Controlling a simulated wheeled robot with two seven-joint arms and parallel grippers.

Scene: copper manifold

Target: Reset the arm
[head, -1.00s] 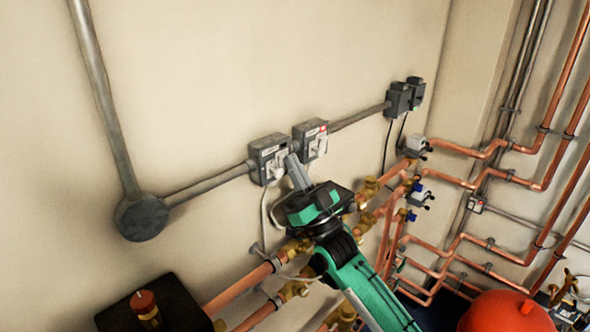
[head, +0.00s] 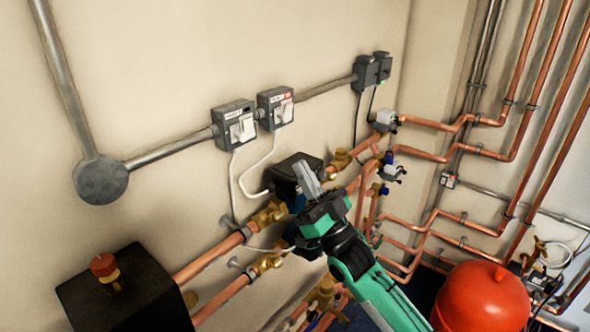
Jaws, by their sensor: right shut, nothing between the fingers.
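My right arm, green and black, comes in from the bottom right of the head view. Its right gripper (head: 308,180) has grey fingers pointing up and left. They are shut with nothing between them. The gripper is in front of a dark box on the copper pipework, partly hiding it, and below two grey wall switches. The left switch (head: 235,125) and the right switch (head: 277,107) each have a white lever and stand clear of the gripper. I cannot tell whether the gripper touches the dark box. My left gripper is not in view.
Copper pipes (head: 212,258) with brass valves (head: 268,214) run along the wall close to the gripper. A black box (head: 125,290) with a red-topped fitting (head: 104,268) is at bottom left. A red tank (head: 482,298) stands at bottom right.

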